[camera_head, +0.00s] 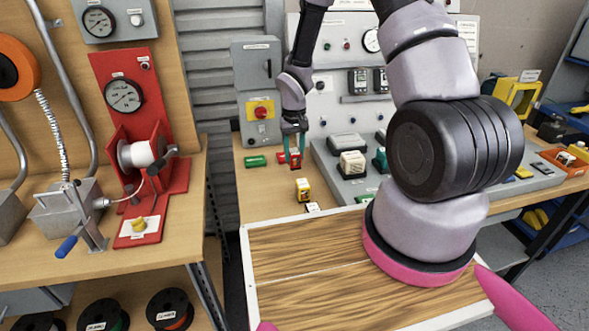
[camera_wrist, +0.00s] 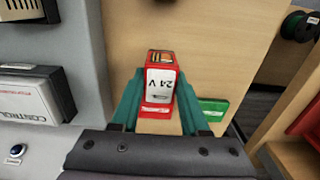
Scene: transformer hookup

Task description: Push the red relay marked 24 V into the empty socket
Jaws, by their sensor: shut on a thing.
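In the head view the relay (camera_head: 295,160) hangs in my gripper (camera_head: 291,147) over the wooden bench, left of the grey panel (camera_head: 330,178). The relay looks roughly upright and apart from the panel. The empty socket cannot be made out; my arm covers part of the panel.
A green block (camera_head: 256,161) lies on the bench left of the gripper, and a yellow block (camera_head: 303,188) stands nearer. A grey switch box (camera_head: 258,85) stands behind.

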